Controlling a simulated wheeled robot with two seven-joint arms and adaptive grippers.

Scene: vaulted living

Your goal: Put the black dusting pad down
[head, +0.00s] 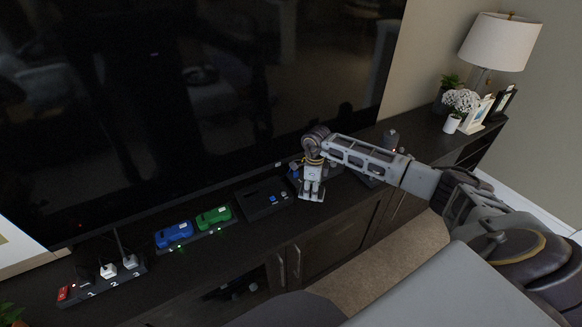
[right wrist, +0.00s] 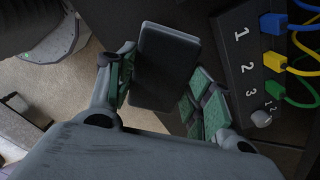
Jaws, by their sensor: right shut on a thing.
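The black dusting pad (right wrist: 167,65) is a dark, flat rectangular block. In the right wrist view it sits between the green-padded fingers of my right gripper (right wrist: 163,88), which is shut on it. In the head view my right gripper (head: 312,190) points down over the front part of the dark cabinet top (head: 335,205). The pad is hard to make out there against the dark wood. I cannot tell whether the pad touches the cabinet top. My left gripper is not in view.
A panel numbered 1 to 3 (right wrist: 245,65) with blue, yellow and green plugs lies right beside the gripper. A black box (head: 264,198), green car (head: 214,217), blue car (head: 174,235) and switch panel (head: 103,283) stand leftward. The television (head: 200,90) rises behind.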

